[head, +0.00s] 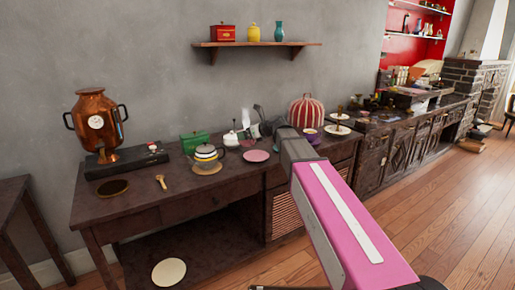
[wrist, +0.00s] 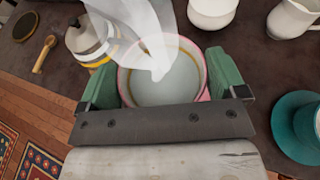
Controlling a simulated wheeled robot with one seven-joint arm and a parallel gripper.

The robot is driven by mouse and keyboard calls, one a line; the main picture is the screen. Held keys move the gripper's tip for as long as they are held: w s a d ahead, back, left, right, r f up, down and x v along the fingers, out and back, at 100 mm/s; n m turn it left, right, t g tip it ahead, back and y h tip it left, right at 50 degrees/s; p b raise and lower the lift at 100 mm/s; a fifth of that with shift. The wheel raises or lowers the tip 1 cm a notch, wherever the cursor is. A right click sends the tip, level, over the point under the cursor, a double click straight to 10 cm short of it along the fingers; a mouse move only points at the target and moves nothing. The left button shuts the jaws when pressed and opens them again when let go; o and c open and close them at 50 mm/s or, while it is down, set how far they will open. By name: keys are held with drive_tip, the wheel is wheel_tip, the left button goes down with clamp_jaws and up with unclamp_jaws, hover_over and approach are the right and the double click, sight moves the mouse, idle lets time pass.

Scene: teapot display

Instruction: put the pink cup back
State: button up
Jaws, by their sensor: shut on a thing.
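The pink cup (wrist: 185,88) shows from above in the wrist view, with a pink rim and a pale inside. White wispy steam covers part of its opening. My gripper (wrist: 165,77) has its green fingers on either side of the cup and is shut on it. The cup's base and what is under it are hidden. In the head view, white steam (head: 246,118) rises near the far end of my arm, just behind the pink saucer (head: 256,155), which lies flat and bare on the dark table (head: 150,202). The saucer cannot be made out in the wrist view.
A striped teapot (head: 207,153) stands left of the saucer, with a green box (head: 194,142) behind it. A white pot (wrist: 212,10), a white pitcher (wrist: 292,18) and a teal dish (wrist: 300,128) are near the cup. The table's front left is mostly clear.

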drive_tip(key=shift+w+d+f, duration=0.75)
drive_tip(key=shift+w+f, duration=0.15)
drive_tip(key=shift+f, duration=0.45)
drive_tip(key=shift+w+d+f, duration=0.7)
drive_tip(key=shift+w+f, duration=0.2)
drive_tip(key=shift+f, duration=0.5)
drive_tip(key=shift+w+d+f, duration=0.75)
drive_tip(key=shift+w+f, duration=0.15)
drive_tip(key=shift+f, duration=0.45)
drive_tip(key=shift+f, duration=0.1)
drive_tip(key=o, duration=0.8)
